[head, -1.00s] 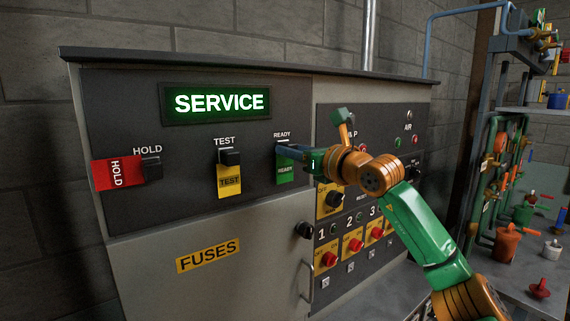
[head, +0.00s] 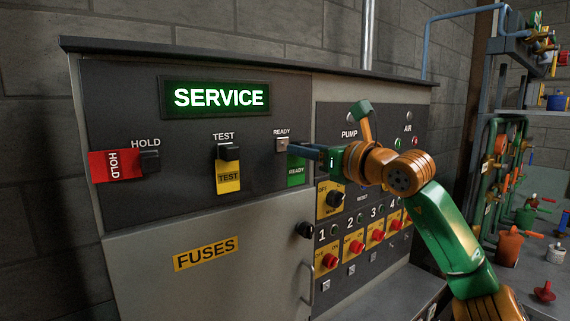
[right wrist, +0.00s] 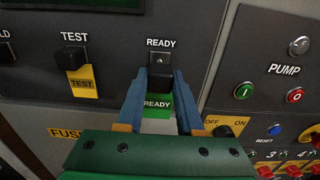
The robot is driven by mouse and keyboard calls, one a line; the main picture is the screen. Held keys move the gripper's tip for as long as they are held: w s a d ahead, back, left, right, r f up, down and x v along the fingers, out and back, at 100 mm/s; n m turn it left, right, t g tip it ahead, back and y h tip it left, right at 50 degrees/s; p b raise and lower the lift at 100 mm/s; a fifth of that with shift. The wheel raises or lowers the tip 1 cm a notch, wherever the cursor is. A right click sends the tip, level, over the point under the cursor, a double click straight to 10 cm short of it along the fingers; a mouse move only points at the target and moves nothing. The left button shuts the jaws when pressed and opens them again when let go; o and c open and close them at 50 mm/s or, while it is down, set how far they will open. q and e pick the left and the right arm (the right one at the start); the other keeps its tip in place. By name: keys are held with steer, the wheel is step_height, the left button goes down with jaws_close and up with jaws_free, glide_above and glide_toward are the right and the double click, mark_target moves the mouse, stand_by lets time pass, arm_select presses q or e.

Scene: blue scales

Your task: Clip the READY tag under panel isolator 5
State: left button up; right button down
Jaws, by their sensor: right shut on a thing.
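The green READY tag (head: 296,171) hangs from my right gripper (head: 291,149), which is shut on its dark top end. In the right wrist view the tag (right wrist: 157,103) shows just below the fingertips (right wrist: 160,82). The tag is a little off the grey READY holder (head: 282,144) on the board. The panel isolators are red knobs on yellow plates, numbered 1 (head: 330,261), 2 (head: 356,247), 3 (head: 379,236) and 4 (head: 395,225). I cannot make out isolator 5; my right arm covers that side. My left gripper is not in view.
The red HOLD tag (head: 115,165) and yellow TEST tag (head: 228,178) hang on the same board, left of READY. Pump and air buttons sit above the isolators. A door handle (head: 308,284) sticks out below. Pipes and a shelf with valve parts stand at the right.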

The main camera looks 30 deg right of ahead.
steer(key=shift+s+b, duration=0.45)
steer(key=shift+s, duration=0.5)
